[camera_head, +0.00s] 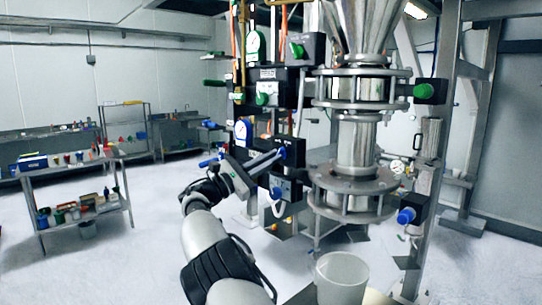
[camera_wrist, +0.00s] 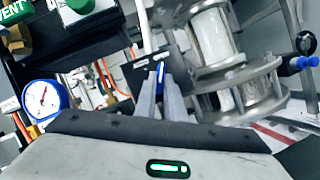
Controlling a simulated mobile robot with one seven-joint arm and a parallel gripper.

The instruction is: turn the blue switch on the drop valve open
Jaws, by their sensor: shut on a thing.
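In the head view my gripper (camera_head: 281,153) reaches from the lower left to a black box (camera_head: 298,148) on the machine's left side. Its fingertips are shut on a small blue switch (camera_head: 284,151) on that box. In the wrist view the fingers (camera_wrist: 162,80) point straight ahead, with the blue switch (camera_wrist: 160,70) as a thin upright strip between their tips. The black box (camera_wrist: 139,74) is behind the tips. The fingers cover part of the switch, and I cannot read a label on this box.
Another blue knob (camera_head: 281,192) sits just below, and one more (camera_head: 405,215) is at right. Green knobs (camera_head: 297,50) are above. A blue-rimmed gauge (camera_wrist: 41,100) is left of my fingers. The steel column (camera_head: 356,145) stands close at right, above a pale bucket (camera_head: 341,278).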

